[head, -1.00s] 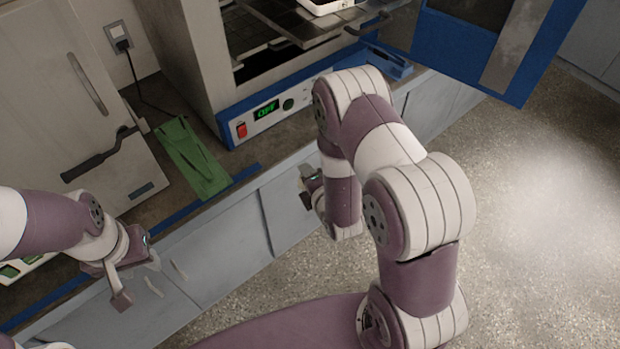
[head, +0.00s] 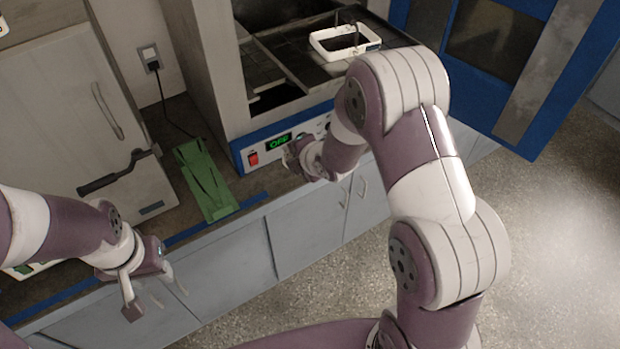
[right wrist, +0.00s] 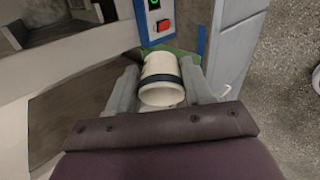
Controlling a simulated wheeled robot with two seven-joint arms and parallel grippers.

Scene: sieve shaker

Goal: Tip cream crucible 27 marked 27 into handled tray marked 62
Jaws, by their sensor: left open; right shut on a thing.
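The cream crucible (right wrist: 161,66) with a dark band shows in the right wrist view, between the fingers of my right gripper (right wrist: 163,88), which is shut on it. Its open mouth faces the wrist camera; no number is legible. In the head view, my right gripper (head: 291,155) is in front of the oven's control panel, and I cannot make out the crucible there. A white tray with dark handles (head: 322,38) stands on the oven shelf, above and right of that gripper; its marking is not readable. My left gripper (head: 148,292) is open and empty at the lower left, in front of the bench.
The oven (head: 200,75) is open, with its blue-framed door (head: 545,75) swung out to the right. A green stand (head: 207,182) lies on the bench. A closed grey cabinet with a dark lever (head: 115,172) is at left. Floor at right is clear.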

